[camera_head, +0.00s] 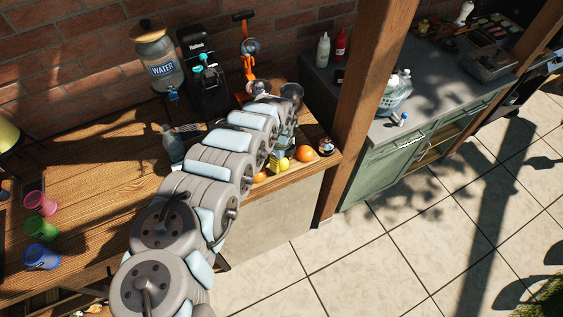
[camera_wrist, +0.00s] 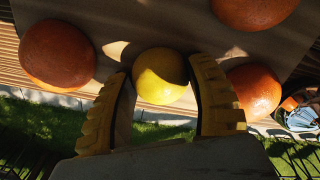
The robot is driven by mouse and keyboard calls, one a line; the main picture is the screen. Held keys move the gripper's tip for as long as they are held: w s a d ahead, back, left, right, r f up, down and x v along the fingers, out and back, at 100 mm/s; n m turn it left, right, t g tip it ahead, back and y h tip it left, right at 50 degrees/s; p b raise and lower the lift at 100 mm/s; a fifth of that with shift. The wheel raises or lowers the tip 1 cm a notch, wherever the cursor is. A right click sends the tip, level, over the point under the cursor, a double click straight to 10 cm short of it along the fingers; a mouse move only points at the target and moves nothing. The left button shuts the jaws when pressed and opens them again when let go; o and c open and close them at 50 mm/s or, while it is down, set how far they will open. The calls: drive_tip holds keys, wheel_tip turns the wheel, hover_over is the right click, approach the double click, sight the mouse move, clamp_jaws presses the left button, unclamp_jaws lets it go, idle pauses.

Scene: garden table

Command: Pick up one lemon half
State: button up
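A round yellow lemon piece (camera_wrist: 161,75) lies on a board among oranges. In the wrist view it shows between the tips of my gripper (camera_wrist: 160,82), whose ridged yellow fingers are spread on either side of it.
Oranges lie close around: one left (camera_wrist: 57,55), one right (camera_wrist: 254,92), one above (camera_wrist: 254,8) in the wrist view. In the head view, a black machine (camera_head: 205,75) and water dispenser (camera_head: 158,60) stand behind, cups (camera_head: 42,256) at left. A wooden post (camera_head: 372,95) rises right.

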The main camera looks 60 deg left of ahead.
drive_tip(key=c, duration=0.5)
